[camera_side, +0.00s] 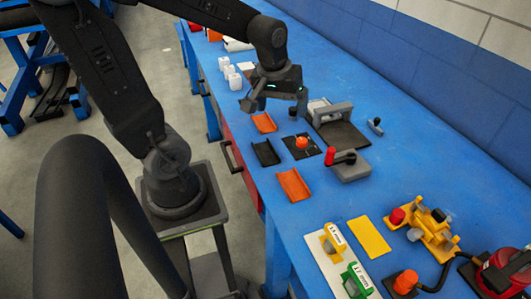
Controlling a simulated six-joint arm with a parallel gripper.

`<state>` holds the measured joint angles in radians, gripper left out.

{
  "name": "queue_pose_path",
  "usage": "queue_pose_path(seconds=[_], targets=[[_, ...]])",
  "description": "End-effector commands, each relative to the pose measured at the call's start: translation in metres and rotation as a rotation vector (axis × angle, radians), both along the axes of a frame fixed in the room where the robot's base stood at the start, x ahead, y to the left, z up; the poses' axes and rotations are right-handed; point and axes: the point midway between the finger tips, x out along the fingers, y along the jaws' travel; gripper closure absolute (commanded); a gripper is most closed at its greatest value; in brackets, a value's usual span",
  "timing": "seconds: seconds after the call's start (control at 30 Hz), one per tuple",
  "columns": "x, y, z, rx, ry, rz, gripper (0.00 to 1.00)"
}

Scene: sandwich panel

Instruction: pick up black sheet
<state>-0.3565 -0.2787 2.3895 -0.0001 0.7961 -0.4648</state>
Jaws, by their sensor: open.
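A black sheet (266,153) with bent-up edges lies on the blue table, near its left edge. It sits between two orange sheets, one behind it (264,122) and one in front of it (293,185). My gripper (272,106) is open above the table, behind the black sheet and the rear orange sheet. It is apart from the black sheet, and nothing shows between its fingers. The black sheet is fully in view.
A dark square plate with an orange knob (302,143) is just right of the black sheet. A grey fixture (334,113) and a grey block with a red handle (347,165) stand beyond it. White containers (229,73) are at the back. Yellow tools (430,232) stand at front right.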

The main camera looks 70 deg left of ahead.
Motion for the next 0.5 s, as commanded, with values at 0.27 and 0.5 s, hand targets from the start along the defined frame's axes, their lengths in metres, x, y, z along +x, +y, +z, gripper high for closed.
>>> queue_pose_path(seconds=[0.27, 0.5], targets=[[0.004, 0.085, -0.074, -0.131, 0.148, 0.591, 0.06], [-0.001, 0.106, -0.100, -0.162, 0.182, 0.750, 0.06]])
